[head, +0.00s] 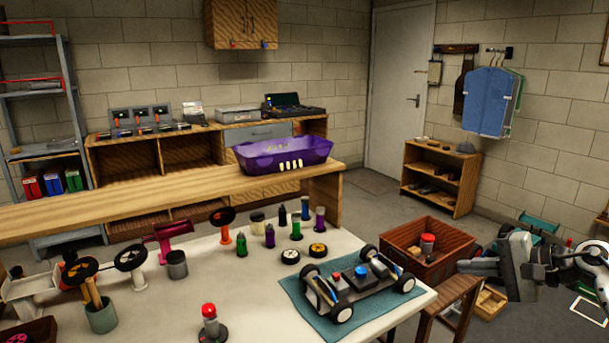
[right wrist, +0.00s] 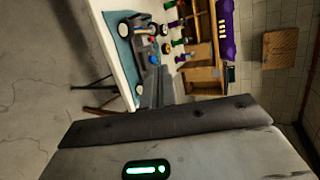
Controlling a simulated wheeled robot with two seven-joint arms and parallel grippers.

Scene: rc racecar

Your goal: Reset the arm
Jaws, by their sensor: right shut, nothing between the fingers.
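My right gripper (head: 465,267) is at the right of the head view, pointing left, beside the table's right end. Its fingers are shut and empty. In the right wrist view its fingers (right wrist: 154,88) show as grey bars in front of the table. An RC car chassis (head: 352,285) with black wheels, a red knob and a blue knob rests on a teal mat (head: 292,287) on the white table (head: 240,312). The gripper is apart from the car. My left gripper is not in view.
Bottles, wheels and stands cover the white table's back and left. A red-topped post (head: 210,322) stands at its front. A purple bin (head: 282,155) sits on the wooden bench. A wooden crate (head: 427,268) on a stool (head: 452,297) is close to the right gripper.

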